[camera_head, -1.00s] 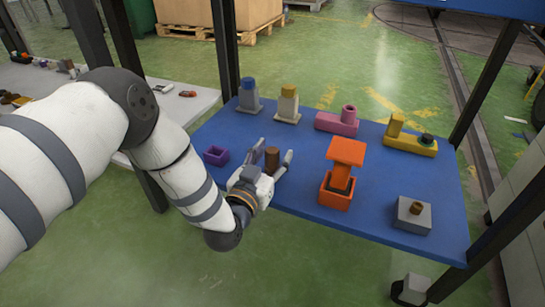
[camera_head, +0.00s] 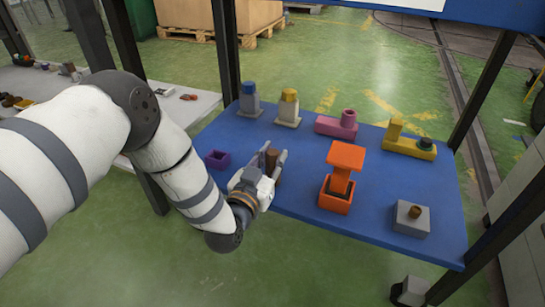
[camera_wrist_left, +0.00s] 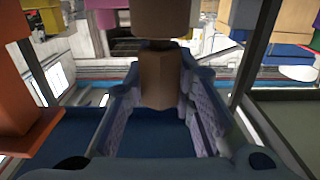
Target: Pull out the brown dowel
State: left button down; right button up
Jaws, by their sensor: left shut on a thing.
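The brown dowel (camera_head: 272,166) is upright near the front left of the blue table, between the fingers of my left gripper (camera_head: 274,159). The gripper is shut on it from the front left side. In the left wrist view the brown dowel (camera_wrist_left: 160,78) shows between both finger pads, with a wider brown part above. The fingers hide much of it in the head view, and I cannot tell what its lower end rests on. Another small brown peg (camera_head: 415,211) stands in a grey block (camera_head: 400,220) at the front right. My right gripper is not in view.
A purple open box (camera_head: 217,160) sits left of the gripper. An orange piece (camera_head: 335,200) stands to its right. Behind are grey blocks with blue (camera_head: 249,100) and yellow (camera_head: 288,106) tops, a pink piece (camera_head: 336,125) and a yellow piece (camera_head: 409,143). Dark posts frame the blue table (camera_head: 300,160).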

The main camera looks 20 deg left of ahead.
pick_arm(q)
jog(key=shift+r, duration=0.2)
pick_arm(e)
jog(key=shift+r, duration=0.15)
pick_arm(q)
jog(key=shift+r+p, duration=2.6)
jog(key=shift+r, duration=0.55)
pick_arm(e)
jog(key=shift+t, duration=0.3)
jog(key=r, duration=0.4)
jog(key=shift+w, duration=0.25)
pick_arm(q)
jog(key=shift+f, duration=0.1)
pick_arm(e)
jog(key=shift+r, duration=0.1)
pick_arm(q)
notch_tip(320, 180, up, 5)
jog(key=p, duration=0.3)
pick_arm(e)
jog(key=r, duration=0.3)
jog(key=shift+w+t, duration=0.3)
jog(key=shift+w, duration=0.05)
